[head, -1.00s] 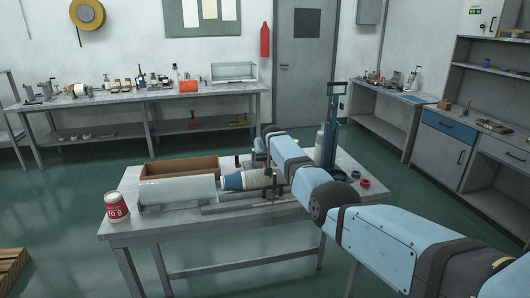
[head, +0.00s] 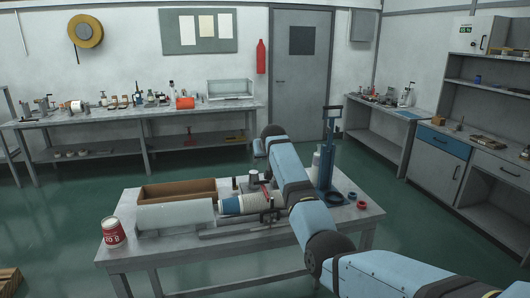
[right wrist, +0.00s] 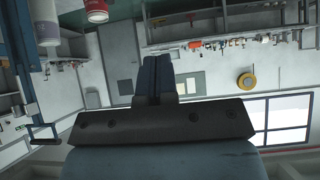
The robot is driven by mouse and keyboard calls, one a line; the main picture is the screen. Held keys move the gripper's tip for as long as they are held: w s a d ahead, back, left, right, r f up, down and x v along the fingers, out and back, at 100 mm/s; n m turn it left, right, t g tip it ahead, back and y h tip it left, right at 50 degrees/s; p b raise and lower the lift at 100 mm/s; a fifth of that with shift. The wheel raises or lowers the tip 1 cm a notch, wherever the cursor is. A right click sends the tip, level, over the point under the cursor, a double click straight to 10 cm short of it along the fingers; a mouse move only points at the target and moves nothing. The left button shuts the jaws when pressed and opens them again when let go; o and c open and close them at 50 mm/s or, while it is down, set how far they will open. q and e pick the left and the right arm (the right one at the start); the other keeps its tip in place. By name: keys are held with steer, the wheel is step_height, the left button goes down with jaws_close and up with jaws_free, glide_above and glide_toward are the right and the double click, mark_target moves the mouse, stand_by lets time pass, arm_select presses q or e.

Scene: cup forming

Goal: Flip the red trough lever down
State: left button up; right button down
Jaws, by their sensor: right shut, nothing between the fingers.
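A small red lever (head: 265,190) shows as a thin tilted red piece on the table, just right of the cup stack's upper side. The blue and white cups (head: 240,204) lie on their side on the trough rails, right of a pale translucent cover (head: 176,215). My right arm reaches in from the right, its wrist raised above and behind the lever. In the right wrist view my right gripper (right wrist: 158,92) is shut and empty, its fingers together; the lever is not seen there. My left gripper is not in view.
A blue lever press (head: 327,165) with a bottle stands at the table's right, red and blue rings (head: 350,197) beside it. A wooden box (head: 178,190) lies behind the cover. A red and white can (head: 113,232) stands at the left corner.

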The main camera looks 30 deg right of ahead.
steer(key=shift+s+a+r, duration=0.15)
steer(key=shift+s+r, duration=0.45)
steer(key=shift+r, duration=0.35)
